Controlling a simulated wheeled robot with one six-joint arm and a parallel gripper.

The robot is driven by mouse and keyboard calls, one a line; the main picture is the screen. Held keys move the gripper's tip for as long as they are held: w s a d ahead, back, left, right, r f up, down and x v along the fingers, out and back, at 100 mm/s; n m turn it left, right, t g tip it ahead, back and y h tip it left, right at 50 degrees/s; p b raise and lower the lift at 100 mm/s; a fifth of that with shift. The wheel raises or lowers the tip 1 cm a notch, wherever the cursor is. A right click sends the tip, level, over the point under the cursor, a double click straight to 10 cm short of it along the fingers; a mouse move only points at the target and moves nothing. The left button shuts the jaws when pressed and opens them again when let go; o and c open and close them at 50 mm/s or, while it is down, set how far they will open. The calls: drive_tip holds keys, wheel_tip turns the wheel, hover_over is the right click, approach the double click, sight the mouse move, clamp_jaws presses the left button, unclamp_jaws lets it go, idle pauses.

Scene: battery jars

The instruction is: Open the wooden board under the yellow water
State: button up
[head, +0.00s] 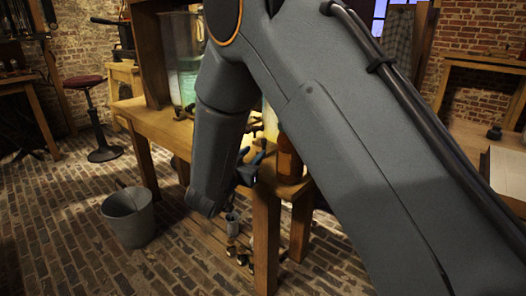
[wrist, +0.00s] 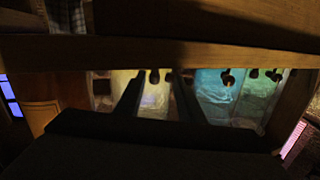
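The yellow water glows in a glass jar (wrist: 124,82) in the wrist view, where the scene appears upside down. In the head view my arm covers most of this jar. A wooden board (wrist: 160,52) runs across the wrist view alongside the jars. Whether it is fixed or can open, I cannot tell. My gripper (wrist: 158,82) has its two dark fingers apart, with nothing visible held between them. Their tips appear near the board's edge; I cannot tell if they touch. In the head view my gripper (head: 247,170) is small and dark by the table's front.
A green-blue jar (head: 186,78) stands on the wooden table (head: 150,122). A brown bottle (head: 288,160) stands at the table's near corner. A metal bucket (head: 131,217) and a stool (head: 102,152) are on the brick floor at left. Open floor lies in front.

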sight(263, 146)
drive_tip(key=shift+s+d+f+h, duration=0.1)
drive_tip(key=shift+s+f+h, duration=0.15)
drive_tip(key=shift+h, duration=0.45)
drive_tip(key=shift+w+d+m, duration=0.2)
drive_tip(key=shift+w+m, duration=0.1)
drive_tip(key=shift+w, duration=0.05)
drive_tip(key=b+x, duration=0.1)
drive_tip(key=x, duration=0.5)
drive_tip(key=shift+w+d+r, duration=0.1)
drive_tip(key=shift+w+r, duration=0.05)
drive_tip(key=shift+w, duration=0.25)
clamp_jaws()
